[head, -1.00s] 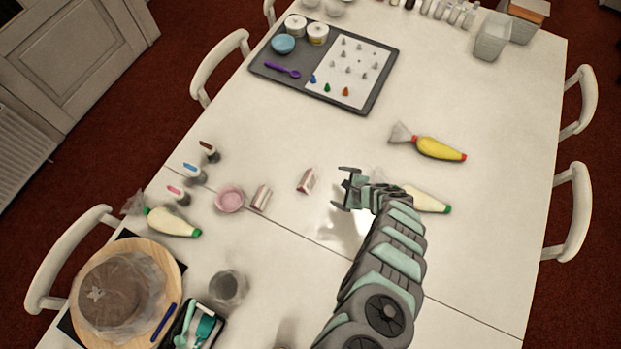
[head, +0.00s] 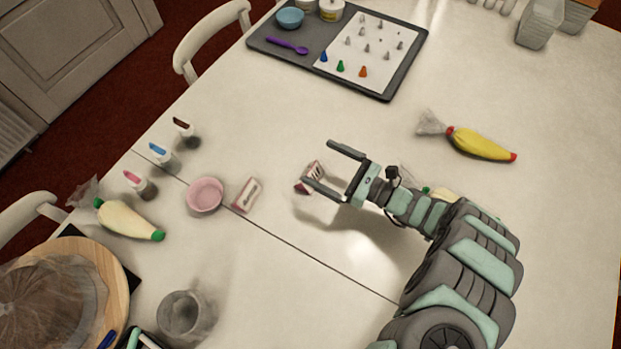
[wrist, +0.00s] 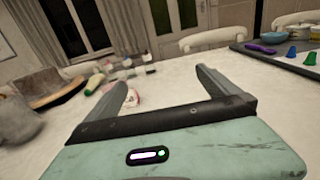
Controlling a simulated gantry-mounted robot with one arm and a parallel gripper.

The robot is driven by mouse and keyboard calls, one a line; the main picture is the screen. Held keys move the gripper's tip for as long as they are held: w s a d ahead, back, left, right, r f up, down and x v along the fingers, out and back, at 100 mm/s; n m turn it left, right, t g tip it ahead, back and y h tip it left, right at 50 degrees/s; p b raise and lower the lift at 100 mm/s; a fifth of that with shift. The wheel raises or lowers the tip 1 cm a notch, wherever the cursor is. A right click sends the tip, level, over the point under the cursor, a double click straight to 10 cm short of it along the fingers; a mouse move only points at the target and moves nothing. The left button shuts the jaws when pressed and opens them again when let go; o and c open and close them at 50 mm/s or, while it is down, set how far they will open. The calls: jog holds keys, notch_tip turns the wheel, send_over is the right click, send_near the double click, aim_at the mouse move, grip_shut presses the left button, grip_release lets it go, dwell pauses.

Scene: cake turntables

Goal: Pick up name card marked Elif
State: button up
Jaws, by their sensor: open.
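Two small white-and-red name cards stand on the table in the head view. One card (head: 315,170) is at my gripper's fingertips, partly hidden behind the lower finger. The other card (head: 246,195) stands to its left, beside the pink bowl. The writing on both is too small to read, so I cannot tell which is marked Elif. My gripper (head: 319,164) is open and empty, its fingers pointing left over the table. In the wrist view a card (wrist: 134,98) shows just inside the left finger, beyond the gripper.
A pink bowl (head: 205,195), several small bottles (head: 140,184) and a cream piping bag (head: 128,219) lie to the left. A yellow piping bag (head: 482,144) is at right, a grey tray (head: 272,46) at the back. Another piping bag is partly hidden behind my arm.

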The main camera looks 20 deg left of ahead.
aim_at(308, 171)
notch_tip(308, 171, down, 7)
jog(key=shift+s+f+b, duration=0.1)
jog(key=shift+b, duration=0.9)
jog(key=shift+a+f, duration=0.2)
jog(key=shift+a, duration=0.2)
jog(key=shift+w+a+r+b, duration=0.1)
jog(key=shift+w+a+b, duration=0.05)
jog(key=shift+a, duration=1)
jog(key=shift+w+a+b, duration=0.15)
jog(key=shift+a, duration=1)
jog(key=shift+w+a+r+b, duration=0.1)
jog(key=shift+w+a+b, duration=0.05)
jog(key=shift+a, duration=1)
jog(key=shift+d, duration=0.1)
jog(key=shift+c, duration=0.3)
jog(key=c, duration=1.3)
